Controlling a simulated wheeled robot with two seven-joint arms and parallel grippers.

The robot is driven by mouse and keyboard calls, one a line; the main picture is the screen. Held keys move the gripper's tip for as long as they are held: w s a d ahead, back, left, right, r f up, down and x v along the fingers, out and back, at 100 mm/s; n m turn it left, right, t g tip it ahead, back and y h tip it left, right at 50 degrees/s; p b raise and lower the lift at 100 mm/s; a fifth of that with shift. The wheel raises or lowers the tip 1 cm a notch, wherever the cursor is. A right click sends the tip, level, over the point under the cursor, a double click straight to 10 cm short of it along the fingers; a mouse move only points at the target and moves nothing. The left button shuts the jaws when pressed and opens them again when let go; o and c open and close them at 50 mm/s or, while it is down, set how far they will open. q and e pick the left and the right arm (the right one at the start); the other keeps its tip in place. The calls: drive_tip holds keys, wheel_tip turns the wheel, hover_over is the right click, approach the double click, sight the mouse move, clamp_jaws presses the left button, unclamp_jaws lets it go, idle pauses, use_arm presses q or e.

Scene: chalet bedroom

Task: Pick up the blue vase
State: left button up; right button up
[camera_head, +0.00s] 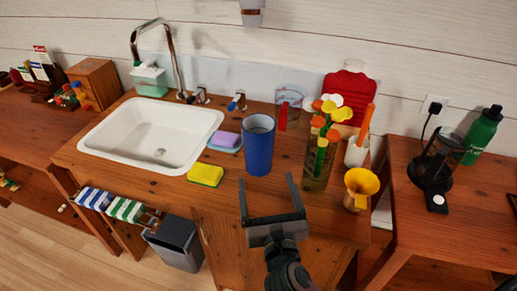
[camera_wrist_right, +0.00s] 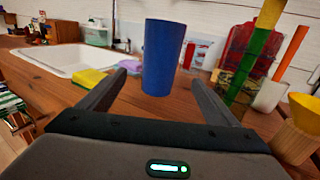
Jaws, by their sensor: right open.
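The blue vase (camera_head: 259,148) is a plain open-topped cylinder. It stands upright on the wooden counter, right of the sink. My right gripper (camera_head: 267,190) is open and empty at the counter's front edge, with its fingers pointing at the vase. In the right wrist view the vase (camera_wrist_right: 163,57) stands ahead, between the lines of the two fingers (camera_wrist_right: 159,82) but beyond their tips. The fingers do not touch it. My left gripper is not in view.
A yellow sponge (camera_head: 205,175) and purple sponge (camera_head: 225,141) lie left of the vase. A glass holder with colourful utensils (camera_head: 318,168) stands close on its right, with a yellow funnel-like cup (camera_head: 360,188) beyond. The white sink (camera_head: 150,134) is at left.

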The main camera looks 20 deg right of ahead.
sight(260, 158)
drive_tip(key=w, duration=0.5)
drive_tip(key=shift+w+d+p, duration=0.3)
drive_tip(key=shift+w+d, duration=0.05)
drive_tip(key=shift+d, duration=0.05)
drive_tip(key=shift+w+d, duration=0.1)
drive_tip(key=shift+w, duration=0.4)
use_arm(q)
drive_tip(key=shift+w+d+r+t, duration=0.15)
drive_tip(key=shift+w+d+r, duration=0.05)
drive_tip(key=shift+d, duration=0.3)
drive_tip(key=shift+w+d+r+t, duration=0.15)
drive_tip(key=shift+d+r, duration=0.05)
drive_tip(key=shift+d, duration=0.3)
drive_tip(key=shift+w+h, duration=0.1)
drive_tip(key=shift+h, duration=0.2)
